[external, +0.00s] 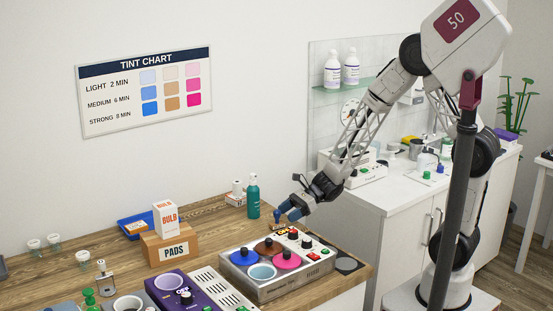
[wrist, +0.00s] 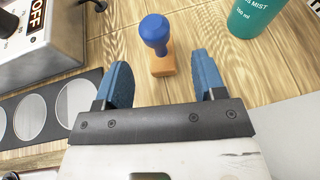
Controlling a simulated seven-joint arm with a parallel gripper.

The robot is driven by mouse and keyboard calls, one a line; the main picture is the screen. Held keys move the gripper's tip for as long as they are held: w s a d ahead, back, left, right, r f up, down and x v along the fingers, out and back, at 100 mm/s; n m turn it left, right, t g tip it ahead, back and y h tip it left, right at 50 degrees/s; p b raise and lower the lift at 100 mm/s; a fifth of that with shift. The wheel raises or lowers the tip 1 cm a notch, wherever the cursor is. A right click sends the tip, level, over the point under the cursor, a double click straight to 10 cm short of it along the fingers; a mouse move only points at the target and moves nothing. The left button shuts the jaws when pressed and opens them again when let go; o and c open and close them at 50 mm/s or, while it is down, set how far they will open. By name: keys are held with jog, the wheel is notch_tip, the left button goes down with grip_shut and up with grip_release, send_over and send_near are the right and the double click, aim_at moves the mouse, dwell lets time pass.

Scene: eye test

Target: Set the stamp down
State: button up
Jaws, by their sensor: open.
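The stamp (wrist: 156,34) has a blue round knob handle and a wooden block base. In the wrist view it stands upright on the wooden tabletop (wrist: 202,24). It also shows, small, in the external view (external: 277,215), close by the fingertips. My gripper (wrist: 160,66) is open, its two blue fingers wide apart with nothing held between them. In the wrist view the stamp's base appears between and just past the fingertips, with clear gaps on both sides. My gripper also shows in the external view (external: 289,209), low over the wooden counter.
A teal spray bottle (external: 253,198) stands behind the stamp. A machine with coloured lids (external: 283,258) stands in front of it. A box labelled PADS (external: 170,249) carries a white BULB box (external: 166,219). Wood between PADS and the machine is clear.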

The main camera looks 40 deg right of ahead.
aim_at(277, 211)
jog(key=shift+a, duration=0.15)
jog(key=shift+x, duration=2.45)
jog(key=shift+f, duration=0.15)
jog(key=c, duration=1.1)
jog(key=shift+o, duration=0.2)
jog(key=shift+r, duration=1.85)
jog(key=s+d, duration=0.3)
jog(key=s, duration=0.1)
jog(key=s+d+r, duration=0.1)
jog(key=s+d, duration=0.2)
jog(key=s, duration=0.2)
jog(key=s+d, duration=0.3)
jog(key=s, duration=0.1)
jog(key=shift+s+r, duration=0.15)
jog(key=shift+s, duration=0.05)
